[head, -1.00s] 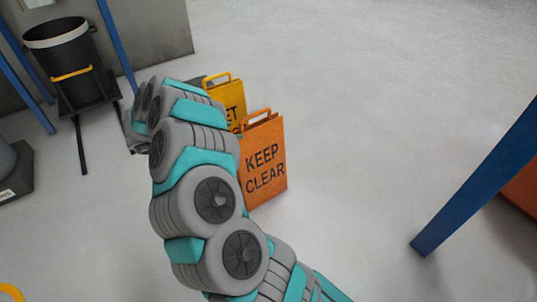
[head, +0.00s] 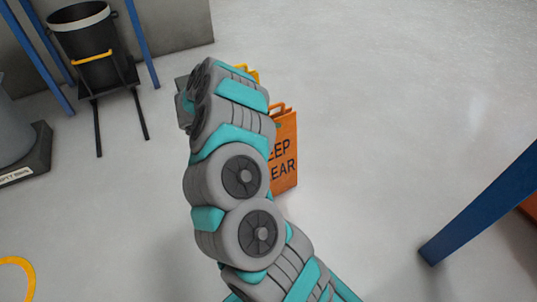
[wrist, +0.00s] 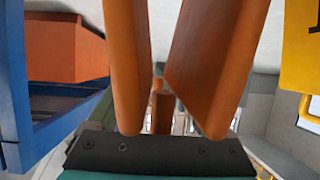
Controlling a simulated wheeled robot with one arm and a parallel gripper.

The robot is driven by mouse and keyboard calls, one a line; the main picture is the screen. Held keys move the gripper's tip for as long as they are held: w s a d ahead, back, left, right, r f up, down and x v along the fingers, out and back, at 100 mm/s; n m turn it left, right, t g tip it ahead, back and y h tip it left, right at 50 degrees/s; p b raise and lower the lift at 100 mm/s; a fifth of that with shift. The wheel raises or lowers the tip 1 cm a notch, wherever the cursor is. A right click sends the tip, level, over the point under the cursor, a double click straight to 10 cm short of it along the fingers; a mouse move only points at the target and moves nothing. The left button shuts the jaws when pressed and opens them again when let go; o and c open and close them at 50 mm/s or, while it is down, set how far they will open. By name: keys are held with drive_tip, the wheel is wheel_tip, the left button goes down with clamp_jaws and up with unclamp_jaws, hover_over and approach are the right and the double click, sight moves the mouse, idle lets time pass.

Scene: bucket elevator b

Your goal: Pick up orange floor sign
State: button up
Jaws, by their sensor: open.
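The orange floor sign (head: 284,152), with dark "KEEP CLEAR" lettering, stands upright on the floor. My arm hides its left part in the head view. In the wrist view, which appears upside down, the sign (wrist: 218,60) fills the middle, very close, seen from its side with its two panels apart. My gripper (head: 184,104) is at the arm's far end, left of the sign in the head view, mostly hidden by my arm. Its dark, bolted part (wrist: 160,153) crosses the bottom of the wrist view. It is open, with nothing held; contact with the sign cannot be told.
A yellow sign (head: 252,74) stands just behind the orange one, mostly hidden; it is close at the right in the wrist view (wrist: 301,45). A black bucket on a stand (head: 95,68) is at upper left. A blue post (head: 480,205) stands at right. Floor beyond is clear.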

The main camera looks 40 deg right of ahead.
drive_tip(key=shift+d, duration=0.1)
clamp_jaws()
idle(0.7)
idle(0.7)
